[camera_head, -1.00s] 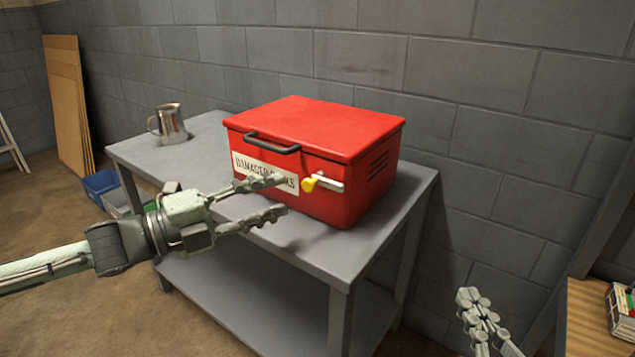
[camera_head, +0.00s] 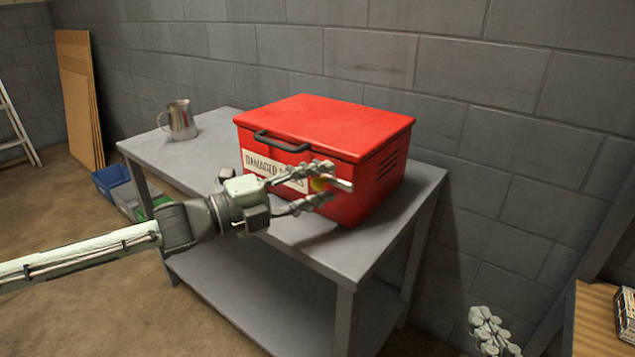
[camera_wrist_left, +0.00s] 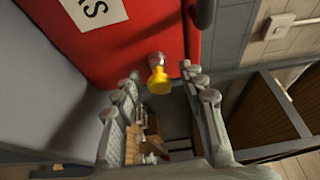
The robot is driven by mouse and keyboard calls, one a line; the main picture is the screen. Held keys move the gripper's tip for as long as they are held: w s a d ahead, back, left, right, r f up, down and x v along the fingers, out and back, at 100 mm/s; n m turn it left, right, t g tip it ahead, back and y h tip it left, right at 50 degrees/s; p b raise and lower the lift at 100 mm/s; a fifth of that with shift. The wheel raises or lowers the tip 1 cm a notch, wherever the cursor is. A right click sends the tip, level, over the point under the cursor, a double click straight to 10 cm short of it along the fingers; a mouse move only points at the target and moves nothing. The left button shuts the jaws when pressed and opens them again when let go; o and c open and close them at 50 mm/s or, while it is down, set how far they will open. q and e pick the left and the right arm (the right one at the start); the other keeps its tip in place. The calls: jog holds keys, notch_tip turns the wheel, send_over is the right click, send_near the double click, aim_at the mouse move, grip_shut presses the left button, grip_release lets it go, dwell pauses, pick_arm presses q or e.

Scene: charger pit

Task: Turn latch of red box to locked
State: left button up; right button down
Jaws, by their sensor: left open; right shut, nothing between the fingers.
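The red box (camera_head: 325,127) sits lid down on the grey metal table, with a dark handle (camera_head: 282,141) and a white label on its front. Its latch (camera_head: 341,185) is a pale bar with a yellow knob (camera_head: 318,184), lying roughly level at the front's right side. My left gripper (camera_head: 327,181) is open, its fingers above and below the latch and partly covering it. In the left wrist view, the yellow knob (camera_wrist_left: 159,81) shows between and just beyond the open fingers; I cannot tell if they touch it. My right gripper (camera_head: 487,325) is shut and empty at the lower right.
The grey table (camera_head: 207,156) stands against a block wall and holds a metal jug (camera_head: 181,121) at its far left. Blue (camera_head: 111,180) and grey bins stand on the floor beside it. A wooden surface (camera_head: 600,325) is at the lower right.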

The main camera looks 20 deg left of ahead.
pick_arm(q)
jog(key=shift+c, duration=0.3)
grip_shut()
